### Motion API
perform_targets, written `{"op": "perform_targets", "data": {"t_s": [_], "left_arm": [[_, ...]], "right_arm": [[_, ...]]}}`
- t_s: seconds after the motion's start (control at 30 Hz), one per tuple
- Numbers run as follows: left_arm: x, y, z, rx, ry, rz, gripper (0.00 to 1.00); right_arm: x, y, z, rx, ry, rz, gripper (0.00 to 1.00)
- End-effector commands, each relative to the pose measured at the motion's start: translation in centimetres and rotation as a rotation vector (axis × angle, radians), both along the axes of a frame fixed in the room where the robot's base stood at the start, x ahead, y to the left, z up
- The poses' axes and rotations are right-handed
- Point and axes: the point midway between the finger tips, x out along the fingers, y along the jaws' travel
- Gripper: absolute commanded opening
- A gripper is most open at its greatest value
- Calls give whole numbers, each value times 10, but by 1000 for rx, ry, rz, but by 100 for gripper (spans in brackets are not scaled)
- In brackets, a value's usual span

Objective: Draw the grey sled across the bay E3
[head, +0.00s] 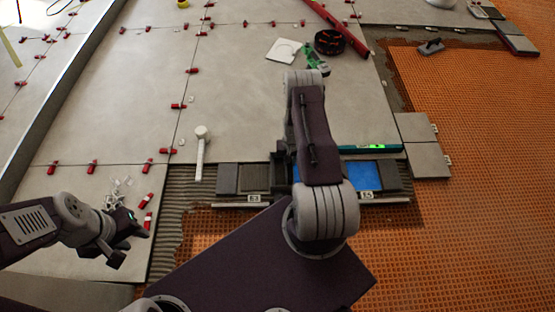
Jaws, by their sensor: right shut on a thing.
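Bay E3 (255,178) is a dark ribbed recess in the front row, with a small white label in front that seems to read E3. A dark grey block, seemingly the grey sled (280,173), stands at its right end, partly hidden by my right arm. My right gripper (284,149) is mostly hidden behind that arm, above the block, and seems shut on it. My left gripper (131,245) is open and empty at the lower left, its dark fingers apart, away from the bay.
A blue bay (360,175) lies right of my arm, with a spirit level (370,148) behind it. A white mallet (200,150) lies behind left of E3. Red clips (147,200) line the tile joints. Loose grey tiles (424,150) lie right. Orange matting (480,230) is clear.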

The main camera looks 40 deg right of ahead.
Motion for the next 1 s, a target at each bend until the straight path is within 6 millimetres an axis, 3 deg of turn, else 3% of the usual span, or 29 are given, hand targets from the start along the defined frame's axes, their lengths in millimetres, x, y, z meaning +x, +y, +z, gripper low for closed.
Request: {"op": "perform_targets", "data": {"t_s": [0.5,0.53,0.6,0.87,1.0], "left_arm": [[0,0,2,0,0,0,36],[0,0,2,0,0,0,36],[0,0,2,0,0,0,36],[0,0,2,0,0,0,36],[0,0,14,0,0,0,36]], "right_arm": [[-7,-9,-1,1,2,0,0],[-7,-9,-1,1,2,0,23],[-6,-9,-1,1,2,0,42],[-6,-9,0,0,0,0,42],[-6,-9,16,-1,-1,0,42]]}}
